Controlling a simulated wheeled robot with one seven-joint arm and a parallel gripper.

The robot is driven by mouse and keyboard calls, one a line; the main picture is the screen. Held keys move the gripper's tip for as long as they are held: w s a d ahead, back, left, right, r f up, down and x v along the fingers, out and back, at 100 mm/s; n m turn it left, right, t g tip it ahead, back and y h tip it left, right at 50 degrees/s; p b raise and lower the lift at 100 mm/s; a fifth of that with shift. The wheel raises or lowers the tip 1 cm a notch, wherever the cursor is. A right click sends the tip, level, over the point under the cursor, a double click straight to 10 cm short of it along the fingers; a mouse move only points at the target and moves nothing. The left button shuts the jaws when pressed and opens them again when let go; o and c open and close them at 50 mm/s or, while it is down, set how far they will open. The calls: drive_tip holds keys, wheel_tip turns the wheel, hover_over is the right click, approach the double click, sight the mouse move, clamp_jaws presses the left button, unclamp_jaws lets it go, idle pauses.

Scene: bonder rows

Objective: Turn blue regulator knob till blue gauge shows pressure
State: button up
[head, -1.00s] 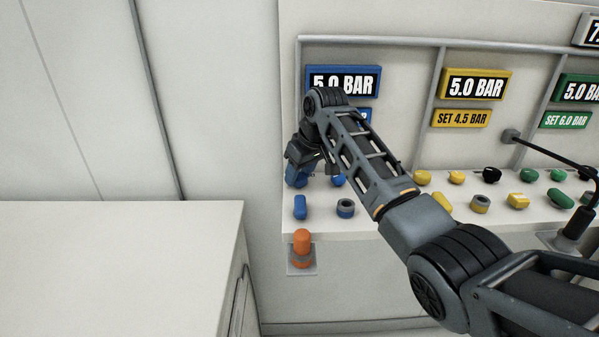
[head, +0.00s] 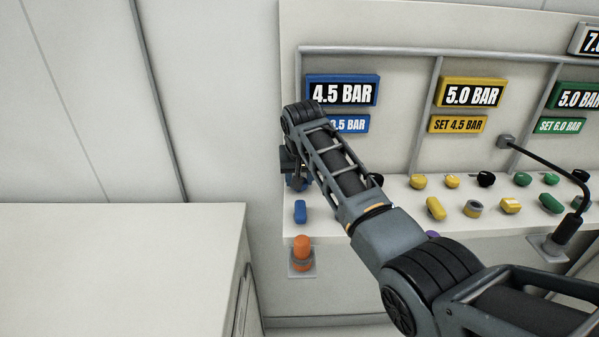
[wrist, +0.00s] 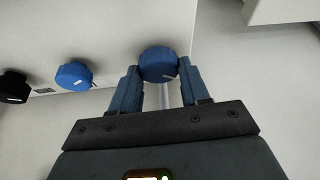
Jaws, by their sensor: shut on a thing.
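The blue gauge (head: 342,91) on the back panel reads 4.5 BAR. The blue set plate (head: 352,124) below it is partly hidden by my arm; its visible end reads ".5 BAR". In the wrist view, my gripper (wrist: 160,76) is shut on a round blue knob (wrist: 158,62), one finger on each side. A white mark shows near the knob's lower right edge. In the head view my gripper is mostly hidden behind my arm at the left end of the shelf. A second blue knob (wrist: 74,75) stands to the left in the wrist view, apart from the gripper.
A blue oblong handle (head: 300,211) and an orange knob (head: 302,250) are at the shelf's left end. Yellow (head: 473,92) and green (head: 580,96) gauges, with several knobs below, are to the right. A black bent-arm fixture (head: 565,230) stands at right. A white cabinet (head: 120,260) is at left.

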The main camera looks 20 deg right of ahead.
drive_tip(key=shift+m+h, duration=0.7)
drive_tip(key=shift+m, duration=1.3)
drive_tip(key=o, duration=1.1)
drive_tip(key=shift+g, duration=0.3)
drive_tip(key=shift+c, duration=0.2)
drive_tip(key=shift+r, duration=0.1)
drive_tip(key=v, duration=0.7)
drive_tip(key=shift+r+b, duration=0.3)
drive_tip(key=shift+b, duration=0.1)
drive_tip(key=shift+s+a, duration=0.15)
drive_tip(key=shift+s, duration=0.1)
